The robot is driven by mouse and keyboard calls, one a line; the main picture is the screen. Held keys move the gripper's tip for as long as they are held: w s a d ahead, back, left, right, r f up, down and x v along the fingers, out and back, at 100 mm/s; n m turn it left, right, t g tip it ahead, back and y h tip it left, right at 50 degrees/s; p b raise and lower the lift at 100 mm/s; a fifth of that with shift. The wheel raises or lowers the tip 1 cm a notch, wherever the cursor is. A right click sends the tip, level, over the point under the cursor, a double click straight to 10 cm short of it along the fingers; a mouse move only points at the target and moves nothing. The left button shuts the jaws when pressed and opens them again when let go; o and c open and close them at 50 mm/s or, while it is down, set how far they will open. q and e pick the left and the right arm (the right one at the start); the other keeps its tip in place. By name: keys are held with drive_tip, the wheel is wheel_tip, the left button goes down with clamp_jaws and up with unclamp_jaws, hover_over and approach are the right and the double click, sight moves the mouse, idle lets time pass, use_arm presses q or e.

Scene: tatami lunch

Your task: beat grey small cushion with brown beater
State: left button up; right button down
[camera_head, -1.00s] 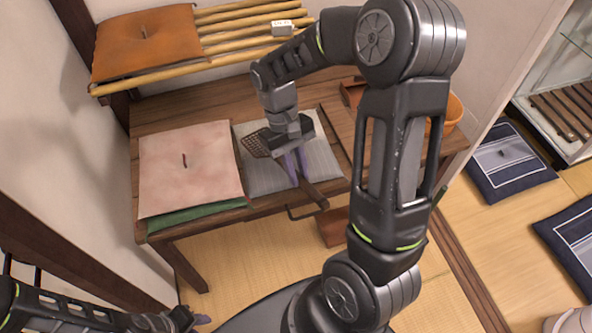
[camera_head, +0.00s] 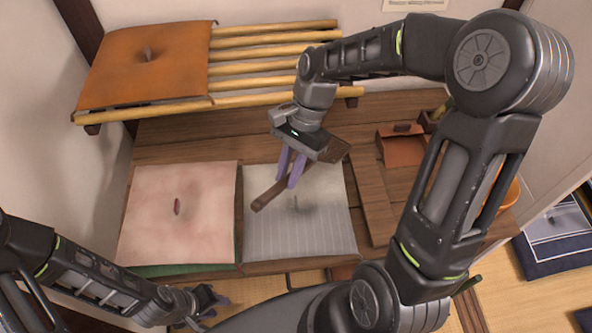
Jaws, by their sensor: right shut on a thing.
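The grey small cushion (camera_head: 320,242) lies flat on the low wooden table, with a small dark tuft in its middle. My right gripper (camera_head: 289,183) is above its far part, purple fingers pointing down, shut on the brown beater (camera_head: 266,197). The beater's handle end points to the lower left. Its broad end shows at the upper right, partly hidden by the gripper. A soft shadow falls on the cushion, and the beater looks raised clear of it. My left gripper (camera_head: 211,304) is low at the left, in front of the table; its small fingers do not show clearly whether they are apart.
A pink cushion (camera_head: 150,220) on a green one (camera_head: 178,270) lies left of the grey one. An orange cushion (camera_head: 180,70) rests on a bamboo rack (camera_head: 240,99) behind. A brown box (camera_head: 402,151) and an orange container (camera_head: 497,195) are at the right.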

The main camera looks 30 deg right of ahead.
drive_tip(key=shift+f, duration=0.1)
wheel_tip(320, 180, down, 9)
drive_tip(key=b, duration=0.6)
wheel_tip(320, 180, up, 10)
drive_tip(key=p, duration=0.8)
drive_tip(key=shift+f, duration=0.25)
drive_tip(key=shift+f, duration=0.1)
wheel_tip(320, 180, down, 11)
drive_tip(key=b, duration=0.8)
wheel_tip(320, 180, up, 11)
drive_tip(key=p, duration=1)
drive_tip(key=shift+r, duration=0.2)
drive_tip(key=shift+f, duration=0.1)
